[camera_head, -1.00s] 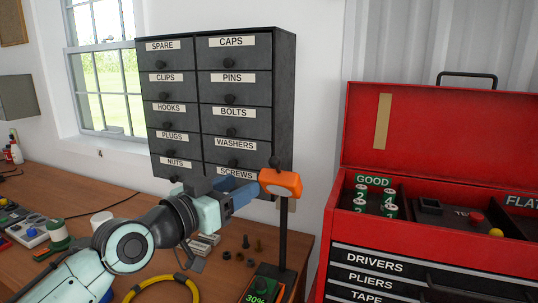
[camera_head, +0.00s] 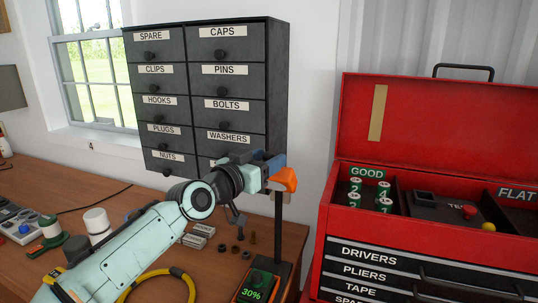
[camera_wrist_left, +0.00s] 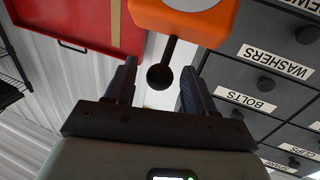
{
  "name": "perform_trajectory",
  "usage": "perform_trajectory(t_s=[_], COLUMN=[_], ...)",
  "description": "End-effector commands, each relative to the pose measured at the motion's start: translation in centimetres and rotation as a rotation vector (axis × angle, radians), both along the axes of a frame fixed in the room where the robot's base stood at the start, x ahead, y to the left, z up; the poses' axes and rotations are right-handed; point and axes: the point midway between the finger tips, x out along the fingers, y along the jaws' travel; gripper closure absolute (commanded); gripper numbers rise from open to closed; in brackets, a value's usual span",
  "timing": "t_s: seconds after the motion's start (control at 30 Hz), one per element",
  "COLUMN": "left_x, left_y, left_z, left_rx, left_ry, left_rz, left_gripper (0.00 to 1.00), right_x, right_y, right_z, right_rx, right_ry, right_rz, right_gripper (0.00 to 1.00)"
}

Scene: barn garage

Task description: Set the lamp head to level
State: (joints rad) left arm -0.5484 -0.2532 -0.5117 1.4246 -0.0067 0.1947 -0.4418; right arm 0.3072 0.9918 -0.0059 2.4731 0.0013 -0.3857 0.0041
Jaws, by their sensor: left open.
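The orange lamp head (camera_head: 286,179) sits atop a thin black post (camera_head: 279,225) at the back right of the bench. The post rises from a dark base (camera_head: 256,288) whose green display reads 30%. My left gripper (camera_head: 272,163) is at the lamp head and hides part of it, so its tilt is hard to judge. In the left wrist view the orange head (camera_wrist_left: 190,18) has a black stalk ending in a round knob (camera_wrist_left: 160,77). The open fingers (camera_wrist_left: 157,85) stand either side of the knob, with gaps showing. My right gripper is out of view.
A dark drawer cabinet (camera_head: 278,75) hangs on the wall close behind the gripper. An open red toolbox (camera_head: 334,200) stands right of the lamp. Nuts and bolts (camera_head: 241,250), a yellow cable ring (camera_head: 160,273) and a white cylinder (camera_head: 97,222) are on the bench.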

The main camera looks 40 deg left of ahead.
Motion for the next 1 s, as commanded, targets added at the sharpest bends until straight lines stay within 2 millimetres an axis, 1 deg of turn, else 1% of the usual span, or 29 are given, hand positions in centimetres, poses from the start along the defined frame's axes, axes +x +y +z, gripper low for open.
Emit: perform_trajectory(t_s=[0.03,0.2,0.47,0.5,0.57,0.6,0.67,0.87,1.0], left_x=[0.5,1.2,1.3,1.3,1.3,1.3,1.3,1.3,1.6], left_y=[-0.1,-0.1,0.0,0.0,0.0,0.0,0.0,0.0,0.1], left_z=[0.1,0.1,0.0,0.0,0.0,0.0,0.0,0.1,0.6], left_rx=[0.002,0.002,0.003,0.003,0.003,0.003,0.003,0.001,-0.008], left_ry=[0.000,-0.001,0.000,0.000,0.000,0.000,0.000,0.005,0.032], left_rz=[-0.002,-0.001,0.001,0.000,0.000,0.000,0.000,0.000,0.001], left_gripper=[0.46,0.46,0.46,0.49,0.69,0.81,1.00,1.00,1.00], right_x=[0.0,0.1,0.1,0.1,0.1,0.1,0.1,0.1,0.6], right_y=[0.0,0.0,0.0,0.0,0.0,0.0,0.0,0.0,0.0], right_z=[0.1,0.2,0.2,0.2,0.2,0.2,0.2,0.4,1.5], right_rx=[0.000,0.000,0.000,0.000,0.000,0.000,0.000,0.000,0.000], right_ry=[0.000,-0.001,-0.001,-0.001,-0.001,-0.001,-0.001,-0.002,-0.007], right_rz=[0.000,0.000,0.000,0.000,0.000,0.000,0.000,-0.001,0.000], right_gripper=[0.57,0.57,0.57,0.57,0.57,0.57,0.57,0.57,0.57])
